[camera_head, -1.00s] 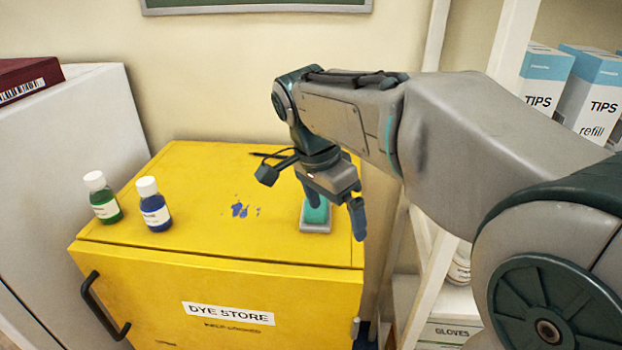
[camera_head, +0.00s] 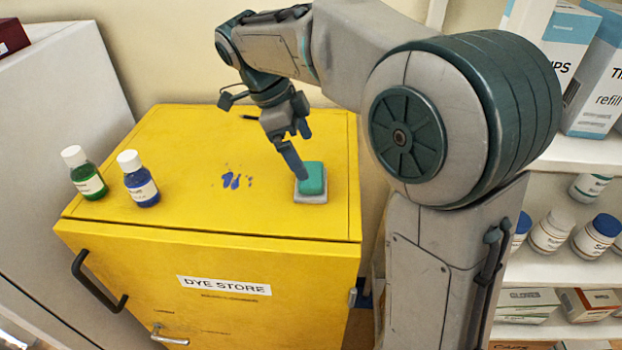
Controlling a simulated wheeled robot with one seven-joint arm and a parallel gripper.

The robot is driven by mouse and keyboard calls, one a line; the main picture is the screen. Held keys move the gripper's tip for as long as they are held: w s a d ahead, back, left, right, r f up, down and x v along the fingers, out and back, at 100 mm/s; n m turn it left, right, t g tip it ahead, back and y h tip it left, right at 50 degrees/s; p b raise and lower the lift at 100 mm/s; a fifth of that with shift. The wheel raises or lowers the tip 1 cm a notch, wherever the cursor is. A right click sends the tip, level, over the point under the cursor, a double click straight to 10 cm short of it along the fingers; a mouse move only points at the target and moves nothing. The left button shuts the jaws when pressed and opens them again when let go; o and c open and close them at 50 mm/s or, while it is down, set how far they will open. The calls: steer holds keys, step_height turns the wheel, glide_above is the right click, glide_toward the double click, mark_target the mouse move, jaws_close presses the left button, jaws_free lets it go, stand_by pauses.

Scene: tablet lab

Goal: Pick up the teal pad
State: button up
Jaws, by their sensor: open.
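The teal pad (camera_head: 313,179) sits on a small pale tray (camera_head: 311,198) on top of the yellow cabinet, toward its right side. My gripper (camera_head: 302,156) is open and empty, pointing down just behind and above the pad. One finger reaches close to the pad's left side and overlaps it in the picture. I cannot tell whether that finger touches the pad.
The yellow dye store cabinet (camera_head: 160,235) has blue stains (camera_head: 232,181) on its top, left of the pad. A green bottle (camera_head: 86,175) and a blue bottle (camera_head: 139,182) stand at its left. White shelves (camera_head: 560,155) with boxes and bottles are at the right.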

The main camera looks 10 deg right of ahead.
mark_target(310, 172)
steer(key=shift+a+p+x, duration=0.2)
steer(key=shift+p+x, duration=0.05)
steer(key=shift+x, duration=1.5)
steer(key=shift+a+p+x, duration=0.2)
steer(key=shift+p+x, duration=0.05)
steer(key=shift+x, duration=1.45)
steer(key=shift+s+f, duration=0.15)
steer(key=shift+f, duration=0.05)
steer(key=c, duration=0.8)
